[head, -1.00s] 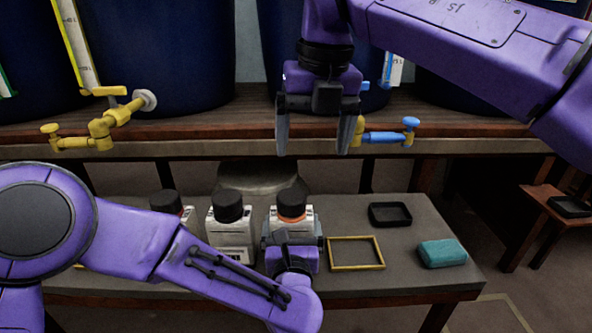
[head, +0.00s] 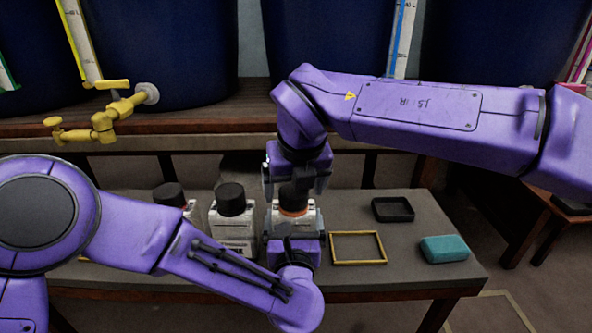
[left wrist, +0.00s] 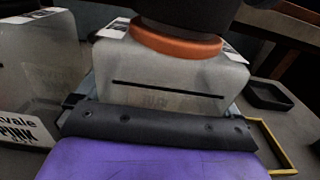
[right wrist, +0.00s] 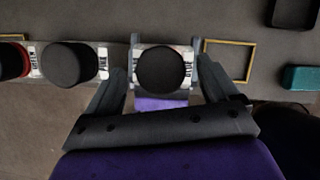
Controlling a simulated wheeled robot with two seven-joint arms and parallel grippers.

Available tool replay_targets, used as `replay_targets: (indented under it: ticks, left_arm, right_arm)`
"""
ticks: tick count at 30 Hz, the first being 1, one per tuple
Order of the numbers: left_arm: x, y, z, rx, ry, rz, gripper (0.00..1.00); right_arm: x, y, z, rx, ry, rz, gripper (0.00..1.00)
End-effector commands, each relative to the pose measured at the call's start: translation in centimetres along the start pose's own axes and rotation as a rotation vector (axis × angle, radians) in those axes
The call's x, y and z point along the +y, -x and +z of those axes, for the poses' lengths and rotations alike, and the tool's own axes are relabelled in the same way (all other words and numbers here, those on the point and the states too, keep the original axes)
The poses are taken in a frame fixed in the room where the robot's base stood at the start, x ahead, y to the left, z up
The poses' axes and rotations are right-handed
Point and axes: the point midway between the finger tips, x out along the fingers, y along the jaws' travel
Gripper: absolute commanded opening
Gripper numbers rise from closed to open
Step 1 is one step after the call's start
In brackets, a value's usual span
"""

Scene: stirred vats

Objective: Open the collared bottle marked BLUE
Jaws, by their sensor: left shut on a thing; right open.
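The collared bottle (head: 306,222) stands on the low table, with an orange collar (left wrist: 178,44) under its black cap (right wrist: 162,68). Its label reads BLUE, turned sideways, in the right wrist view. My left gripper (head: 293,240) is shut on the bottle's body from the near side, below the collar. My right gripper (head: 295,183) points down over the cap, open, with a finger on either side of it. Whether the fingers touch the cap cannot be told. The right gripper and wrist partly hide the cap in the head view.
A bottle marked PINK (head: 231,215) stands just left, with another bottle (head: 170,196) beyond it. A yellow frame (head: 358,234), a black tray (head: 392,210) and a teal block (head: 444,249) lie to the right. Behind is a shelf with vats and a yellow tap (head: 103,122).

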Motion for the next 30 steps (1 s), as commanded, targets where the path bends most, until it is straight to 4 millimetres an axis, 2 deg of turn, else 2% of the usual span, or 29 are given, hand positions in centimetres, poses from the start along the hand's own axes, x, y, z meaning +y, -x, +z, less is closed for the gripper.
replay_targets:
  ticks: [9, 11, 15, 16, 30]
  left_arm:
    - [0.01, 0.01, -0.02, 0.0, 0.0, 0.0, 0.41]
    - [0.01, 0.01, -0.02, 0.0, 0.0, 0.0, 0.41]
    - [0.02, 0.01, -0.02, 0.0, 0.0, 0.0, 0.41]
    - [0.02, 0.01, -0.02, 0.0, 0.0, 0.0, 0.41]
    - [0.03, 0.0, -0.02, 0.001, 0.0, 0.001, 0.41]
  right_arm:
    - [0.0, -0.43, 0.01, 0.0, 0.0, 0.0, 0.88]
    - [0.0, -0.42, 0.01, 0.0, 0.0, 0.0, 0.68]
    - [0.0, -0.4, 0.01, 0.0, 0.0, 0.0, 0.23]
    - [0.0, -0.4, 0.01, 0.0, 0.0, 0.0, 0.2]
    - [-0.11, -0.36, 0.0, 0.0, 0.0, 0.0, 0.2]
